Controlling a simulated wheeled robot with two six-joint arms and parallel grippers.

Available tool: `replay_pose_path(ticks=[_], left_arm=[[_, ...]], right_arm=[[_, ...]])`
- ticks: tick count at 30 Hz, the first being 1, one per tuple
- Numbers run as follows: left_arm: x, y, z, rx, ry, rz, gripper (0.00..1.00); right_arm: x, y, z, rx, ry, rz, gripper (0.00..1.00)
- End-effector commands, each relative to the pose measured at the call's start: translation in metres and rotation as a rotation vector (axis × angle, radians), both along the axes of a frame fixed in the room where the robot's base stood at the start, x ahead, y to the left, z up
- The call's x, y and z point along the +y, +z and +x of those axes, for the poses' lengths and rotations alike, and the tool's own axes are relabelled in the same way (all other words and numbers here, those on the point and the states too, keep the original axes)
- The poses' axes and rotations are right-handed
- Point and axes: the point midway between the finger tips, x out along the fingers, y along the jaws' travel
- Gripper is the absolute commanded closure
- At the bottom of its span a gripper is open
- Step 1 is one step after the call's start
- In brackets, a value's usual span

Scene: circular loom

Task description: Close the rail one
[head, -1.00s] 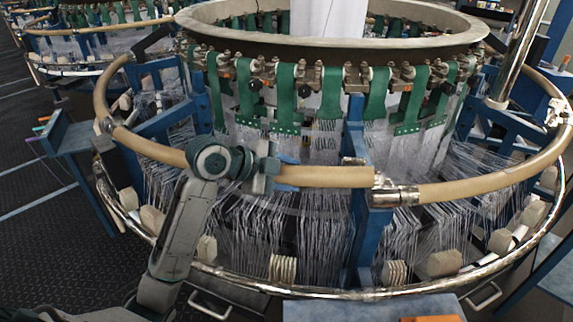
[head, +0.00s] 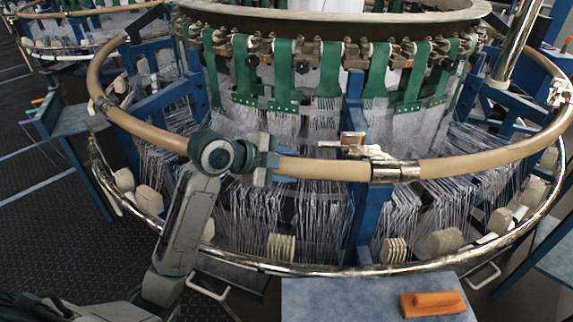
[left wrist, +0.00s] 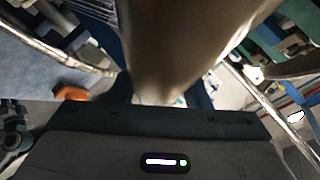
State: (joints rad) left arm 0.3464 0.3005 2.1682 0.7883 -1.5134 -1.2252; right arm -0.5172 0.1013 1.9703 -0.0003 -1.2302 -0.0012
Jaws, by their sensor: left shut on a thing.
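The tan tubular rail (head: 325,169) curves around the front of the loom at about mid height. My left gripper (head: 271,163) is shut on its left section, a little left of the metal joint. The free end of this section meets the metal sleeve (head: 396,172) of the right rail section (head: 480,161), with no clear gap showing. A metal bracket (head: 353,142) stands just above the joint. In the left wrist view the rail (left wrist: 185,45) runs close in front of the gripper; the fingertips are hidden. My right gripper is out of view.
A blue post (head: 372,225) stands below the joint. White threads hang behind the rail, and a chrome lower ring (head: 340,270) runs below it. An orange block (head: 432,303) lies on a blue-grey platform (head: 340,303) in front.

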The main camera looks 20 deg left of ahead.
Motion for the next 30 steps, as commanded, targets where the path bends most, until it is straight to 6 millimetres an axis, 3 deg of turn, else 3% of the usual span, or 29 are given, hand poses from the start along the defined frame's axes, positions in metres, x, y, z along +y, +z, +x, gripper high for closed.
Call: replay_pose_path(ticks=[1, 2, 3, 6, 17, 30], left_arm=[[0.000, -0.014, -0.003, 0.034, -0.004, 0.004, 0.97], [0.000, -0.014, -0.003, 0.034, -0.004, 0.004, 0.97], [0.000, -0.014, -0.003, 0.034, -0.004, 0.004, 0.51], [0.000, -0.013, -0.003, 0.034, -0.004, 0.003, 0.35], [0.003, -0.007, -0.005, 0.025, -0.001, 0.005, 0.35], [0.031, 0.024, -0.042, 0.022, -0.002, 0.010, 0.35]], right_arm=[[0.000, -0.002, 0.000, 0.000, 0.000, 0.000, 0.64], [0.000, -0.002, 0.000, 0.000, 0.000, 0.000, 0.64], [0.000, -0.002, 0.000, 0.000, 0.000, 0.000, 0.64], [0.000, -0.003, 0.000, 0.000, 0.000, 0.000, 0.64], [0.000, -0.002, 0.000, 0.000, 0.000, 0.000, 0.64], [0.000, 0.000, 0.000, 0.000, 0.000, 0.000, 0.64]])
